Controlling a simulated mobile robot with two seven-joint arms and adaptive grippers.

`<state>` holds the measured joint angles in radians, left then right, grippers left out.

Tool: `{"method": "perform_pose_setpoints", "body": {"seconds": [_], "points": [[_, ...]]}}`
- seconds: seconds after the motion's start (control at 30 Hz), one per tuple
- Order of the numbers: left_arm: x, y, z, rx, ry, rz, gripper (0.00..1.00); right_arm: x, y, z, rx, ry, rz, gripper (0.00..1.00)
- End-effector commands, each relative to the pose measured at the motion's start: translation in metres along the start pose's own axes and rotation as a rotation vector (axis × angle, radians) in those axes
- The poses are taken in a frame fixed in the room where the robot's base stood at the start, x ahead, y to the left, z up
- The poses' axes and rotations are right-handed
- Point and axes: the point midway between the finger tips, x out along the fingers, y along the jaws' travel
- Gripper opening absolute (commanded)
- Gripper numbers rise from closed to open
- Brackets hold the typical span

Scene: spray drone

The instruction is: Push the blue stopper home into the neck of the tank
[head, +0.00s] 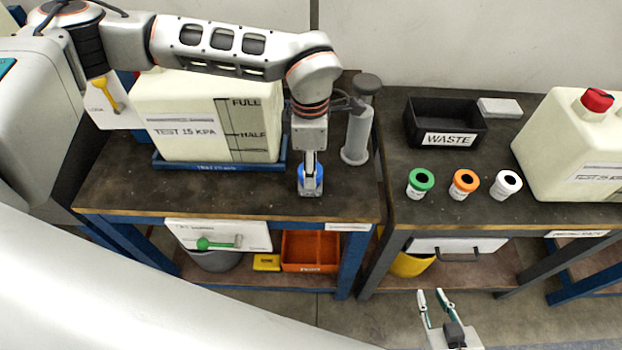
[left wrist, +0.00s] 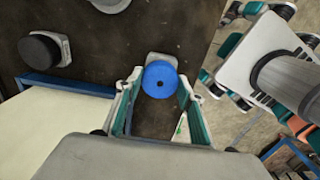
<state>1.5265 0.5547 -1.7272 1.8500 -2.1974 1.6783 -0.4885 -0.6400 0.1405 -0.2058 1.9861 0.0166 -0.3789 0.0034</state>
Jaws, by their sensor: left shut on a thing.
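The blue stopper (head: 311,178) is a round blue disc with a dark centre hole in the left wrist view (left wrist: 160,82). My left gripper (head: 311,188) points down over the bench, with its teal-padded fingers on either side of the stopper, shut on it. A small grey piece shows at the stopper; whether it rests on the bench I cannot tell. The white tank (head: 190,115), marked TEST 15 KPA with FULL and HALF lines, stands left of this gripper. Its neck is hidden, with my left arm across its top. My right gripper (head: 432,294) is open and empty, low in front of the benches.
The tank stands in a blue tray (head: 222,167). A grey cylinder (head: 357,135) stands just right of my left gripper. The right bench holds a black WASTE bin (head: 445,122), green, orange and white-topped containers, and another tank (head: 575,150) with a red cap. Bare bench lies in front.

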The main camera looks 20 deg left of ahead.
Motion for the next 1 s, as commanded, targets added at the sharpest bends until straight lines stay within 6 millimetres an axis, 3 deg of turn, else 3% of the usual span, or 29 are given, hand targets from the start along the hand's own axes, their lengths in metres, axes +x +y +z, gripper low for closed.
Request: {"method": "perform_pose_setpoints", "body": {"seconds": [1.0], "points": [[-0.038,0.000,0.000,0.000,0.000,0.001,0.04,-0.012,0.006,-0.031,-0.004,0.022,0.005,0.24]]}}
